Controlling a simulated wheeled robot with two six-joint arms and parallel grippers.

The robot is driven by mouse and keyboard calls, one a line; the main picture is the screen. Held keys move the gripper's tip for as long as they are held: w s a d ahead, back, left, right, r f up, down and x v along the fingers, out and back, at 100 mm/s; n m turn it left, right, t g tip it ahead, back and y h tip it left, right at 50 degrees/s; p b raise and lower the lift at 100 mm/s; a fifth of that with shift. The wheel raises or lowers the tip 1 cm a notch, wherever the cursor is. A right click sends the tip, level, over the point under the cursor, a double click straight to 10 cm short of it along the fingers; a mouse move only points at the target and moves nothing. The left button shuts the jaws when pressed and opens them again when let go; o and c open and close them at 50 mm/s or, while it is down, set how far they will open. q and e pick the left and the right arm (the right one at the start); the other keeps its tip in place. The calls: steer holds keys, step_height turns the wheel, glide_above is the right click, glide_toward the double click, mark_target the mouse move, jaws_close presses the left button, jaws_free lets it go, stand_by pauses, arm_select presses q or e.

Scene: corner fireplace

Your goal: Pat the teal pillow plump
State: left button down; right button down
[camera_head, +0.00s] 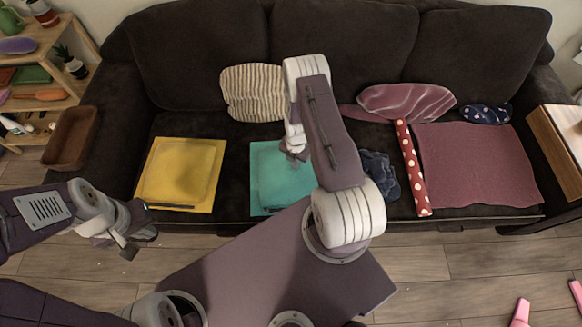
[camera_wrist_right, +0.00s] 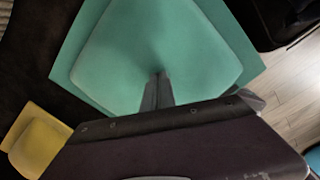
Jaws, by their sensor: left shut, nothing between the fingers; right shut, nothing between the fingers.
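The teal pillow (camera_head: 268,185) lies flat on the dark sofa seat, left of the middle in the head view. Its right part is hidden behind my right arm. My right gripper (camera_head: 293,154) is shut and empty over the pillow's upper right part. In the right wrist view the teal pillow (camera_wrist_right: 150,38) fills the upper middle, and the shut fingertips (camera_wrist_right: 157,76) point down at its raised centre. I cannot tell whether they touch it. My left gripper (camera_head: 128,247) is shut and empty in front of the sofa, below the yellow pillow.
A yellow pillow (camera_head: 182,172) lies left of the teal one. A striped cushion (camera_head: 251,92) leans on the backrest. Crumpled dark blue cloth (camera_head: 380,175), a red dotted roll (camera_head: 412,170) and a mauve cloth (camera_head: 475,165) lie to the right. A shelf stands left, a wooden side table (camera_head: 560,140) right.

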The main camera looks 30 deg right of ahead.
steer(key=shift+s+d+r+p, duration=0.4)
steer(key=shift+s+d+r, duration=0.1)
steer(key=shift+d+r, duration=0.35)
steer(key=shift+f, duration=0.1)
steer(key=shift+f+b, duration=1.3)
steer(key=shift+f, duration=0.2)
steer(key=shift+r+p, duration=1.35)
steer(key=shift+r, duration=0.25)
steer(key=shift+f, duration=0.1)
